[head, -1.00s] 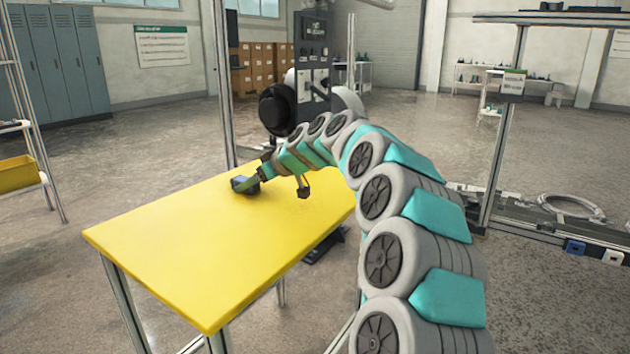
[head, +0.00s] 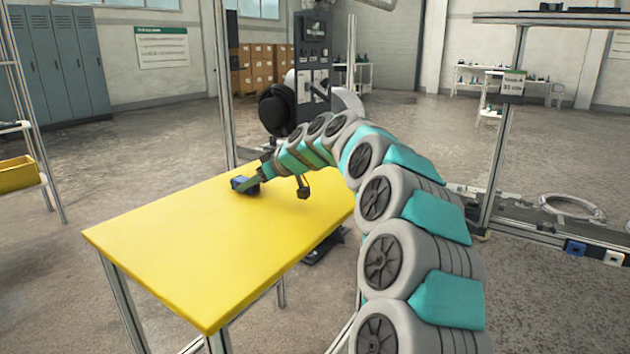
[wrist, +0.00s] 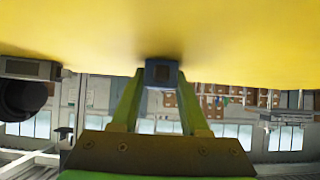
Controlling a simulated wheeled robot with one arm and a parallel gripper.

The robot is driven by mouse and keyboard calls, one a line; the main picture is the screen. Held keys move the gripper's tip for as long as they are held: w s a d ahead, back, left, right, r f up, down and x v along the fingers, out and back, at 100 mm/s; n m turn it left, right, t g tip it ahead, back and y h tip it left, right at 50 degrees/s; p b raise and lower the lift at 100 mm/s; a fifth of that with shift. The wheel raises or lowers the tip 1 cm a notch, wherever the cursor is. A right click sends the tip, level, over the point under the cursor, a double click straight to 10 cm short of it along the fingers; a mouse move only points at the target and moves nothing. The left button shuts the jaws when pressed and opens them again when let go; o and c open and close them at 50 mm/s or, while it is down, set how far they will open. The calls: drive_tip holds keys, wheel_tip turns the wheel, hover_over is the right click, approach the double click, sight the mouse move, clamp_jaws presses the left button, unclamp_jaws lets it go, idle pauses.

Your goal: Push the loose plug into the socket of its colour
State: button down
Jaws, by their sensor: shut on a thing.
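The loose plug is a small dark blue block (head: 244,185) at the far left part of the yellow table top. My gripper (head: 251,181) is shut on it, close to the table surface. In the wrist view the blue plug (wrist: 162,73) sits between the tips of my two green fingers (wrist: 161,84), right by the yellow surface. I cannot tell whether it touches the table. A blue socket (head: 576,249) and a white socket (head: 613,258) show on the rail at the right edge of the head view.
A metal frame post (head: 503,140) stands at the right, with a coiled white cable (head: 571,205) on the low rail behind the sockets. A dark cabinet (head: 313,65) stands behind the table.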

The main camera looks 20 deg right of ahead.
drive_tip(key=shift+r+p, duration=0.7)
drive_tip(key=shift+r, duration=1.6)
